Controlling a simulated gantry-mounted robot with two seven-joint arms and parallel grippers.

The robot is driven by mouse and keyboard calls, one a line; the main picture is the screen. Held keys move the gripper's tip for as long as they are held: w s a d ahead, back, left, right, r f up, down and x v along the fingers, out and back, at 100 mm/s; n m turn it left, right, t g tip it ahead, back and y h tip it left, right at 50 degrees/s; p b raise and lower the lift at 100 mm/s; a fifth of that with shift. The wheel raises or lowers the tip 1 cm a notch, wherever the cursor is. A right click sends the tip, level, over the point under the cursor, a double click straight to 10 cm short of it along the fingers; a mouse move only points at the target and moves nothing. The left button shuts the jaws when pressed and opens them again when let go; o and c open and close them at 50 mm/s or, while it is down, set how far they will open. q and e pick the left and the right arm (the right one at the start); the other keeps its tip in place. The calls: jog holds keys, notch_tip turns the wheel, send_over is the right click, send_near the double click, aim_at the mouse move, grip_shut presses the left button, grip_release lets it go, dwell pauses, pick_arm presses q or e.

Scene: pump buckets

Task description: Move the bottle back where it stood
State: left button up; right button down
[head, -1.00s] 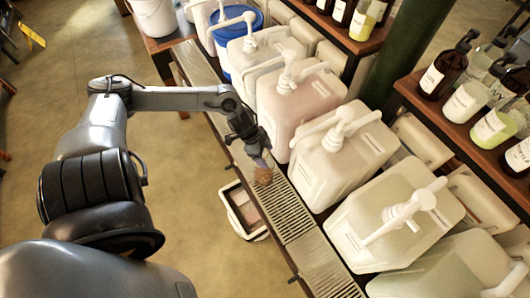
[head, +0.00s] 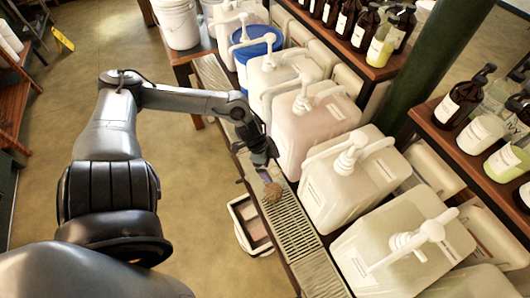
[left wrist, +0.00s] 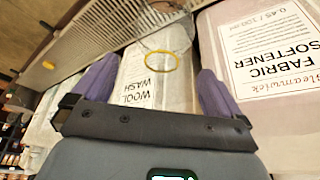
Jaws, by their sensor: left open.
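The bottle (head: 273,192) is small and clear with something brown in its lower part. It stands on the slatted drip grate in front of the large pump containers. In the left wrist view, which is upside down, the bottle (left wrist: 165,40) shows its yellow rim beyond and between my purple fingertips. My left gripper (head: 266,169) is open and empty, just behind the bottle in the head view; its two fingers (left wrist: 160,85) are spread apart and do not appear to touch it. My right gripper is out of view.
The grate (head: 297,238) runs along the shelf edge. Pump containers (head: 352,180) stand close on its right, one labelled Fabric Softener (left wrist: 268,55), one Wool Wash (left wrist: 140,85). A small bin (head: 250,222) is below on the floor.

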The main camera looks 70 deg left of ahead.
pick_arm(q)
jog(key=p+v, duration=0.2)
jog(key=v, duration=0.1)
jog(key=shift+s+r, duration=0.15)
jog(key=shift+r, duration=0.2)
jog(key=shift+p+v, duration=0.45)
jog(key=shift+v, duration=0.7)
jog(key=d+f+t, duration=0.1)
jog(key=d, duration=0.1)
jog(key=d+f+t+y, duration=0.1)
jog(key=d+f, duration=0.1)
jog(key=shift+f, duration=0.1)
jog(key=s+d+r+n+g, duration=0.1)
jog(key=s+d+r+n, duration=0.1)
jog(key=d, duration=0.8)
jog(key=s+d+r+n+y, duration=0.1)
jog(key=s+d+r+n, duration=0.1)
jog(key=d, duration=0.8)
jog(key=shift+s+r+n+g+y, duration=0.3)
jog(key=shift+s+r+n+g, duration=0.1)
jog(key=shift+s+n, duration=0.55)
